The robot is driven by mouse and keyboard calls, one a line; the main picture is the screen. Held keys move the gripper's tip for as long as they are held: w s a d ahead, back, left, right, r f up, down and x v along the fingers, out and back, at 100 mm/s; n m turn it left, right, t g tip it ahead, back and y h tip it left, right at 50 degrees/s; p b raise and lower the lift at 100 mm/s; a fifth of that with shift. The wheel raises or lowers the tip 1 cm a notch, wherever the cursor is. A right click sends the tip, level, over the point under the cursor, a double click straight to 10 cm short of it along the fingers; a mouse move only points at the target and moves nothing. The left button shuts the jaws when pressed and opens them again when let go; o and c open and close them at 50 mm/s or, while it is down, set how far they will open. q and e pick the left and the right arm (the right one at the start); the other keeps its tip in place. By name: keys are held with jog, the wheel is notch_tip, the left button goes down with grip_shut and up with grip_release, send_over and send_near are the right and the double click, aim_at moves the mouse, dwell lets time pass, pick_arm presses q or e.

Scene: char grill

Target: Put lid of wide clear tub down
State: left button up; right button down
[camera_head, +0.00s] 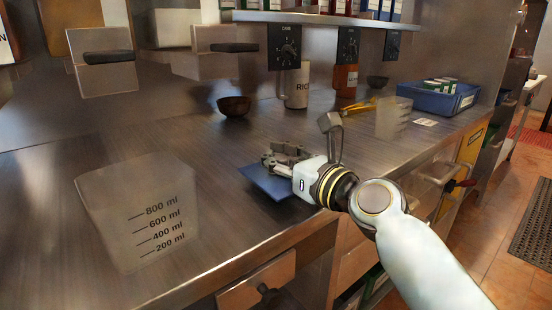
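The wide clear tub (120,200), a see-through container with black ml marks, stands on the steel counter at the left. A flat dark blue square lid (262,183) is right of it, near the counter's front edge. My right gripper (272,160) is over the lid's far side, and its wrist covers the lid's right part. The fingers overlap the lid in the picture; I cannot tell whether they grip it, or whether the lid touches the counter. My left gripper is not in view.
A small brown bowl (234,106), a white mug (297,88) and an orange mug (345,80) stand at the back. Another clear container (393,117) and a blue crate (437,101) are at the right. The counter between tub and lid is clear.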

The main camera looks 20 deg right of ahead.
jog(key=shift+f+b, duration=0.3)
jog(key=shift+f, duration=0.35)
jog(key=c, duration=1.3)
grip_release()
jog(key=shift+f, duration=0.15)
jog(key=shift+s, duration=0.1)
jog(key=shift+r, duration=0.3)
jog(key=shift+r+p, duration=0.45)
jog(key=v, duration=1.1)
jog(key=shift+s+d+p, duration=0.15)
jog(key=shift+s+p, duration=0.2)
